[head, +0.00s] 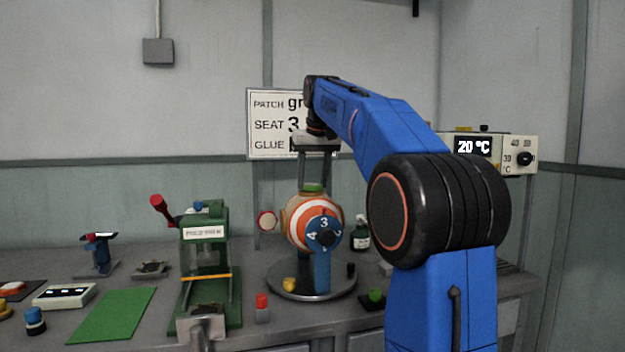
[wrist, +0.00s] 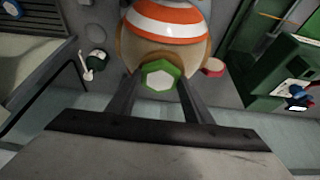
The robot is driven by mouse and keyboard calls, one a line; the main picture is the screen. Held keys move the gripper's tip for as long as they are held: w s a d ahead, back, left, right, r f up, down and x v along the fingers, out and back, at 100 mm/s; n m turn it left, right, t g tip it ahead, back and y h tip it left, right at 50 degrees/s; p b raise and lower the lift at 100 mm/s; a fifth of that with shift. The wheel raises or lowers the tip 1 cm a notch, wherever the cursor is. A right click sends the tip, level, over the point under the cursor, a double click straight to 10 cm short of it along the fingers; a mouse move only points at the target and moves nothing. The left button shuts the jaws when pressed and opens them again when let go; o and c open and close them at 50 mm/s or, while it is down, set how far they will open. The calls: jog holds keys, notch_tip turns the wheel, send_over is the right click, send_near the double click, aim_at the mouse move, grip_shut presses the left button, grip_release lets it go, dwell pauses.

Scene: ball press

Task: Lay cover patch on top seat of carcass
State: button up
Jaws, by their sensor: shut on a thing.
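The carcass (head: 299,236) is an orange and white striped ball on a blue stand, with a blue dial numbered 3 on its front. It also shows in the wrist view (wrist: 165,22). My gripper (head: 313,181) points down over the ball's top. It is shut on a green hexagonal cover patch (wrist: 160,76) with a pale centre, held between the fingertips. In the head view the patch (head: 313,188) appears right at the top of the ball. The top seat is hidden beneath it, and I cannot tell whether the patch touches it.
A green press (head: 206,268) with a red-knobbed lever stands left of the ball. A dark bottle (head: 360,235) stands to its right. A sign (head: 268,124) behind is partly hidden by my arm. A green mat (head: 112,314) lies bare at the front left.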

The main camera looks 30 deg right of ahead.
jog(key=shift+f, duration=0.1)
jog(key=o, duration=1)
jog(key=v, duration=1.2)
